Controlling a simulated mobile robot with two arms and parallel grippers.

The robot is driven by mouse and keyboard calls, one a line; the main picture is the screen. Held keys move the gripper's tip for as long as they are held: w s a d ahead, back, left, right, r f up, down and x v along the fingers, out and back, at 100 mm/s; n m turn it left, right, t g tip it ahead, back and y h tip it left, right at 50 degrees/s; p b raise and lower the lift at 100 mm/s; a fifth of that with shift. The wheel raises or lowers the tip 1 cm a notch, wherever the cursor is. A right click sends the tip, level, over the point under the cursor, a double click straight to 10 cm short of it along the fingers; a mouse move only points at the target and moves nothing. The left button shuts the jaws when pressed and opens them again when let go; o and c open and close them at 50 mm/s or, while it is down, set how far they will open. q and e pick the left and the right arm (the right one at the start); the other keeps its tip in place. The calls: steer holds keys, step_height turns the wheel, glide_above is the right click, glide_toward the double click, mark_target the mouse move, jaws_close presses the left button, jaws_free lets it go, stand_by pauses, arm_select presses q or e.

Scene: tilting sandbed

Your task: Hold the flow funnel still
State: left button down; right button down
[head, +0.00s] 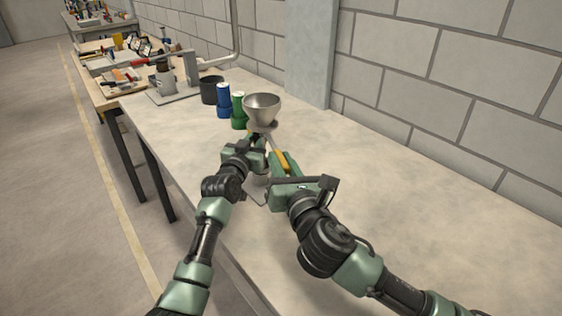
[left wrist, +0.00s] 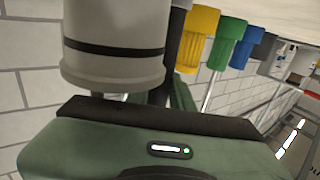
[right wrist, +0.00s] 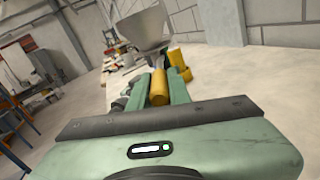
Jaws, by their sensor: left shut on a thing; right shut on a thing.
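The flow funnel (head: 262,106) is a grey metal bowl, upright above the table, and also shows in the right wrist view (right wrist: 143,28). My left gripper (head: 257,138) is shut at its lower part, just below the bowl; the exact contact is hidden. The left wrist view is upside down and shows a grey cylinder with a dark band (left wrist: 115,48) close in front. My right gripper (head: 281,157) is just right of the left one, shut on a yellow handle (right wrist: 158,87) lying between its fingers. The handle's far end is unclear.
A blue cup (head: 223,101), a green cup (head: 239,112) and a dark pot (head: 211,90) stand left of the funnel. A yellow cup (left wrist: 198,40) shows beside the green one. A grey stand (head: 190,70) is farther back. The table (head: 400,200) is clear to the right.

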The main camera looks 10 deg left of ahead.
steer(key=shift+s, duration=0.1)
steer(key=m+h, duration=0.1)
steer(key=a+t+h, duration=0.1)
steer(key=shift+s+a+m+h, duration=0.3)
steer(key=shift+s+m, duration=0.05)
steer(key=shift+m, duration=0.05)
steer(key=c, duration=1.3)
jaws_free()
step_height(320, 180, up, 10)
